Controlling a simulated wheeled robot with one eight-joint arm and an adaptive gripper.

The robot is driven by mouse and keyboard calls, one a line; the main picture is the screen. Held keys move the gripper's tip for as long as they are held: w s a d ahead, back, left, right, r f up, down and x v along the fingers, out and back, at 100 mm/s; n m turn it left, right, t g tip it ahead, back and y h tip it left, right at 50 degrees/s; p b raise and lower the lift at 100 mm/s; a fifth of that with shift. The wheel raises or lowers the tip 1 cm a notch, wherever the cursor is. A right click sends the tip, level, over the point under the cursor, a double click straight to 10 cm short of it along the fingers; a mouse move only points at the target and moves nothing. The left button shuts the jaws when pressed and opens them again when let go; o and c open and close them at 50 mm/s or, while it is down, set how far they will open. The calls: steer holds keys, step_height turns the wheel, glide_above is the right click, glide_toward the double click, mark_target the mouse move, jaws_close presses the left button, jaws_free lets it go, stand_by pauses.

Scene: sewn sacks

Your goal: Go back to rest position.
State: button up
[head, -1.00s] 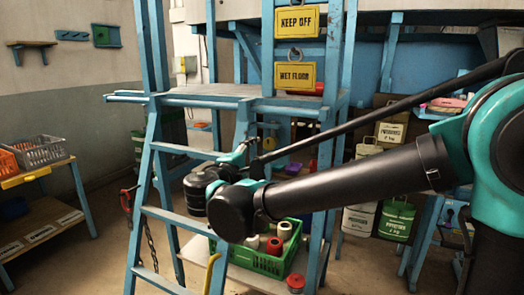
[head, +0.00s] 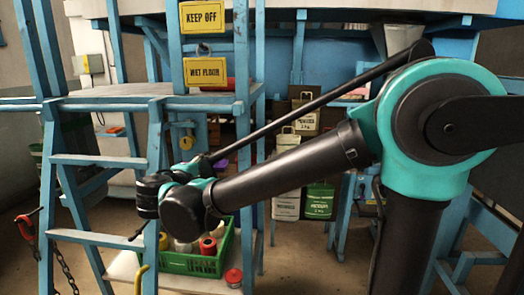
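My arm reaches from the right across the picture in the head view, with its dark forearm sloping down to the left. My gripper (head: 146,200) is at the far end, beside the blue ladder (head: 98,160) and above the left end of a green crate (head: 190,264). Its fingers are not clear, so I cannot tell whether they are open or shut. I see no sack in it.
The green crate holds red and pale spools. A red-lidded jar (head: 233,278) stands beside it. "KEEP OFF" (head: 202,17) and "WET FLOOR" (head: 205,71) signs hang on the blue frame.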

steer(key=w+d+f+m+g+h, duration=0.1)
steer(key=d+f+m+g, duration=0.1)
steer(key=d+f, duration=0.45)
steer(key=d+f+m+g, duration=0.3)
steer(key=d+f, duration=0.1)
steer(key=d, duration=0.6)
steer(key=w+d+f+m+g+h, duration=0.1)
steer(key=d+f+m+g, duration=0.1)
steer(key=d+f, duration=0.55)
steer(key=s+d+f+m+g+y, duration=0.4)
steer(key=s+d+f+m+y, duration=0.1)
steer(key=s+d+f+m, duration=0.4)
steer(key=s+d+f, duration=0.2)
steer(key=s+d, duration=0.2)
steer(key=s, duration=0.1)
steer(key=shift+s+d+f+m, duration=0.15)
steer(key=shift+s+f+m, duration=0.15)
steer(key=shift+f+m, duration=0.1)
